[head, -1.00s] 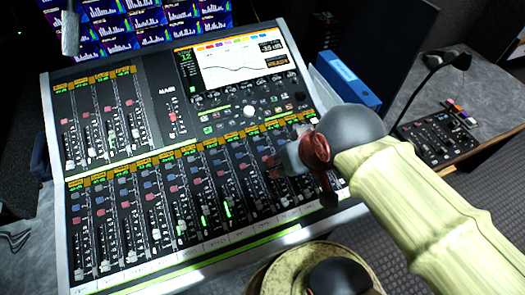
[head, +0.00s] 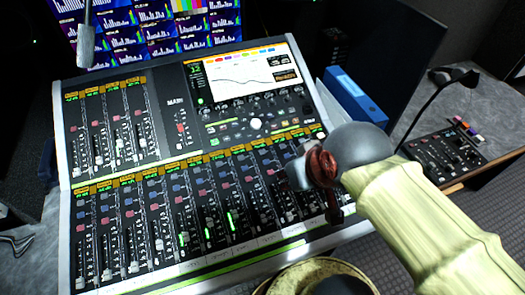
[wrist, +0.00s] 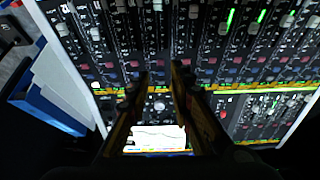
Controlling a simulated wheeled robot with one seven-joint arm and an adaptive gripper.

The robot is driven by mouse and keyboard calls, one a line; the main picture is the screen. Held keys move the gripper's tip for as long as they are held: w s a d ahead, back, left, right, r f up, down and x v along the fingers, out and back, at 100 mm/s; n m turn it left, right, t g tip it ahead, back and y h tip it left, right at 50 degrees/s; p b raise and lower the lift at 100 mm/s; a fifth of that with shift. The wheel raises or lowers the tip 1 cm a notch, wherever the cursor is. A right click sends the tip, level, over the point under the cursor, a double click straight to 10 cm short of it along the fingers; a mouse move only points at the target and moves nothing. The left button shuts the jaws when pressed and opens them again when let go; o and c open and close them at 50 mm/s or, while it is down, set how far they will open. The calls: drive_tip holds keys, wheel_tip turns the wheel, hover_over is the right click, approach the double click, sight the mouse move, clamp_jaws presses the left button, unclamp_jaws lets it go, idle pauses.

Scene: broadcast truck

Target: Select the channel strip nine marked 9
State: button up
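The mixing console (head: 66,170) fills the middle of the head view, with an upper left bank and a longer lower bank of channel strips (head: 160,215). Each strip has a yellow-lit label, coloured buttons and a fader. I cannot read a 9 on any strip, so I cannot tell which is strip nine. My gripper (head: 293,178) is over the right end of the lower bank and hides part of those strips. In the wrist view, upside down, my two fingers (wrist: 161,72) are a little apart with nothing between them. I cannot tell whether they touch the panel.
The console's screen (head: 240,75) is at its upper right. A blue binder (head: 352,98) stands right of the console. A small control box (head: 445,152) sits on the grey desk further right. A thin microphone (head: 86,42) hangs at upper left, before the monitor wall (head: 150,28).

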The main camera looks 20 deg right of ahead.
clamp_jaws()
idle(1.3)
